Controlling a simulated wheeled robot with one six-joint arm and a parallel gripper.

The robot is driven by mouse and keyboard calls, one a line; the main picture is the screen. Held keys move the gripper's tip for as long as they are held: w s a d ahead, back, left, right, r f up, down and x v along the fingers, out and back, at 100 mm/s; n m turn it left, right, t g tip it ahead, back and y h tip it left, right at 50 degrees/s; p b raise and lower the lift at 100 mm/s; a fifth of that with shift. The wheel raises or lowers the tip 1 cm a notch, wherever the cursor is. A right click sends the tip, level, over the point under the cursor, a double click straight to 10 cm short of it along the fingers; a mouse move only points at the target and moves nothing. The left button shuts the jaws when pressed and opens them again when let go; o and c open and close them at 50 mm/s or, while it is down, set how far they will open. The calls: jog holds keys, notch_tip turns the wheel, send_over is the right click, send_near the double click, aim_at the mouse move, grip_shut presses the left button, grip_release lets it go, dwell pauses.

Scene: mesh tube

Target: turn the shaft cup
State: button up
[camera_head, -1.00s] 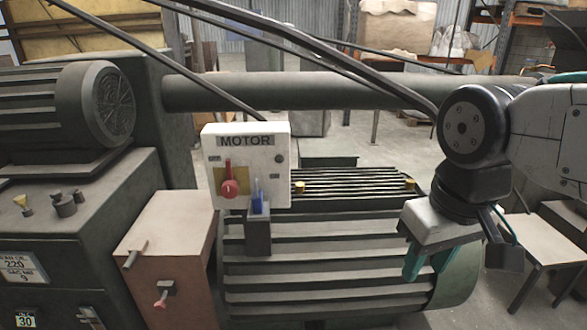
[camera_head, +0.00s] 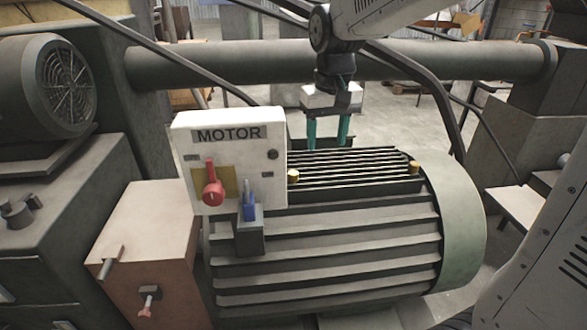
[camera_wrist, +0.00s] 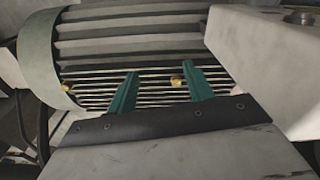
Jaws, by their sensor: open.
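Two small brass cups sit on the finned top of the green motor (camera_head: 330,245). The near-box cup (camera_head: 293,176) is beside the white MOTOR box; the other cup (camera_head: 414,167) is at the right end. I cannot tell which one is the shaft cup. My gripper (camera_head: 328,146) points down behind the fins, open and empty, its teal fingers apart. In the wrist view, the near-box cup (camera_wrist: 176,81) shows between the fingertips, closer to the right finger. The other cup (camera_wrist: 68,86) lies left of both fingers. My gripper touches neither cup.
The MOTOR box (camera_head: 228,160) with a red switch and a blue-handled part (camera_head: 249,208) rises beside the near-box cup. A thick pipe (camera_head: 340,68) runs behind the motor, and a dark cable (camera_head: 440,95) curves down at right.

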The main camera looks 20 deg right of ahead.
jog(key=w+f, duration=0.5)
jog(key=w, duration=0.4)
send_near(293, 172)
jog(key=shift+f+g, duration=0.25)
jog(key=shift+g, duration=0.05)
jog(key=f, duration=0.6)
jog(key=shift+w+f, duration=0.2)
jog(key=shift+f, duration=0.9)
jog(key=c, duration=1)
jog(key=shift+m, duration=0.3)
